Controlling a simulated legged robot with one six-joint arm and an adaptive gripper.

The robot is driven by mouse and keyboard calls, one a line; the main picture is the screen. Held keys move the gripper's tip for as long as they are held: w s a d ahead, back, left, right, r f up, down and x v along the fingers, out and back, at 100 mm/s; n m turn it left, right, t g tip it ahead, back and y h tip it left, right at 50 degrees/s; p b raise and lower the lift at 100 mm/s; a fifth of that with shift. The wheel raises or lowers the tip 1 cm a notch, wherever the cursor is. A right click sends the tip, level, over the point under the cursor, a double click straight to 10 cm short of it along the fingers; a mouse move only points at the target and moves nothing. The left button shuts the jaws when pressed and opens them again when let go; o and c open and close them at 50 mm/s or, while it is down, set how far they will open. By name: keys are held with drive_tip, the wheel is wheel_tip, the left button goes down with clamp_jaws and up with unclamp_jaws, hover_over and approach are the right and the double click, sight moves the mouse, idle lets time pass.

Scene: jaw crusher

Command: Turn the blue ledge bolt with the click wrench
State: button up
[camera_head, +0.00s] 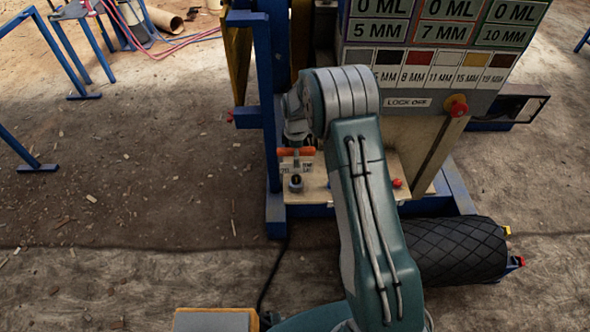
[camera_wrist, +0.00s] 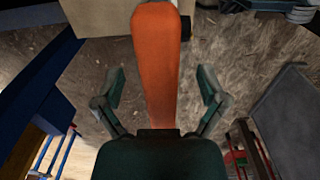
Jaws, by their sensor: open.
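The click wrench's orange handle (camera_head: 296,151) lies over the pale ledge (camera_head: 316,189) in the head view. In the wrist view the orange handle (camera_wrist: 157,62) runs up the middle, between my gripper's two fingers. My gripper (camera_wrist: 162,84) is open, with a gap on each side of the handle. In the head view my gripper (camera_head: 297,138) is small and partly hidden by my arm. A small bluish-grey bolt-like piece (camera_head: 296,184) stands on the ledge just in front of the handle; it looks like the ledge bolt. The wrench's head is not clear.
A panel with "ML" and "MM" labels (camera_head: 432,62) rises behind my arm. A red knob (camera_head: 457,106) sticks out of it. A blue frame post (camera_head: 266,110) stands left of the ledge. Open dirt floor (camera_head: 130,180) is at left.

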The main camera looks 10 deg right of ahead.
drive_tip(key=shift+r, duration=0.15)
idle(0.4)
drive_tip(key=shift+s, duration=0.1)
clamp_jaws()
drive_tip(key=shift+r, duration=2.1)
idle(0.5)
